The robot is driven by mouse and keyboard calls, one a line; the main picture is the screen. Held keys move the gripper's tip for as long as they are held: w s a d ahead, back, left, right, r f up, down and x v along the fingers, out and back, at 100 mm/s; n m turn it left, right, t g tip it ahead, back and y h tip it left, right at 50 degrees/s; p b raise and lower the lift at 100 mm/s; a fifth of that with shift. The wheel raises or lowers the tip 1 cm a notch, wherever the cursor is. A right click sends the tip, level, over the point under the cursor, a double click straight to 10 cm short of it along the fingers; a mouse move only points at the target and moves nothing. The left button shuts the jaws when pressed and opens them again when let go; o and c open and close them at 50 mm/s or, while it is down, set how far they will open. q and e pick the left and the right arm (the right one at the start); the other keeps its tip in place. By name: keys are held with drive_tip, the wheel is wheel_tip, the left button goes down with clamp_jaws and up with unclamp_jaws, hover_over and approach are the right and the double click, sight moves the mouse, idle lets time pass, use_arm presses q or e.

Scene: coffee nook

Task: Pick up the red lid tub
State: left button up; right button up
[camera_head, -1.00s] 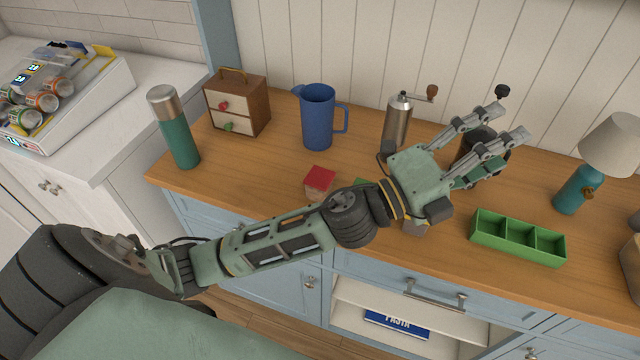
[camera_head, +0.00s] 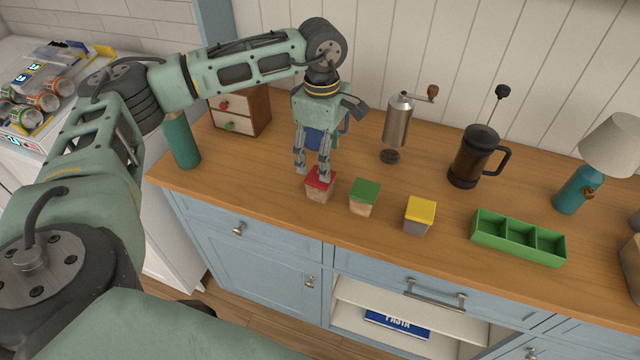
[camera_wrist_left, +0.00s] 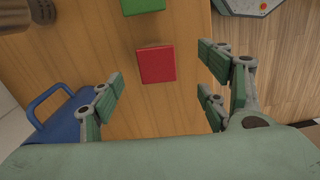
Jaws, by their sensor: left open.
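The red lid tub (camera_head: 319,187) stands upright on the wooden counter, left of the green lid tub (camera_head: 364,196) and the yellow lid tub (camera_head: 420,215). My left gripper (camera_head: 312,178) points down just above and behind it, open. In the left wrist view the red lid (camera_wrist_left: 157,65) lies ahead of and between the spread fingers (camera_wrist_left: 160,88), and no finger visibly touches it. The green lid (camera_wrist_left: 142,5) is at the top edge there. My right gripper is not in view.
A blue pitcher (camera_head: 315,139) is partly hidden behind my left gripper. A green flask (camera_head: 182,140) and a small drawer box (camera_head: 256,112) stand to the left. A grinder (camera_head: 397,122), French press (camera_head: 472,158) and green divided tray (camera_head: 518,238) stand to the right.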

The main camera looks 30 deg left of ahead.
sight(320, 185)
use_arm(q)
drive_tip(key=shift+a, duration=0.5)
drive_tip(key=shift+f, duration=0.4)
drive_tip(key=f+p, duration=0.1)
drive_tip(key=f, duration=0.2)
drive_tip(key=f+p, duration=0.2)
drive_tip(key=f, duration=0.1)
drive_tip(key=shift+w+a+f, duration=0.1)
drive_tip(key=shift+w+f, duration=0.05)
drive_tip(key=shift+w, duration=0.05)
drive_tip(key=shift+f, duration=0.25)
drive_tip(key=c, duration=1.3)
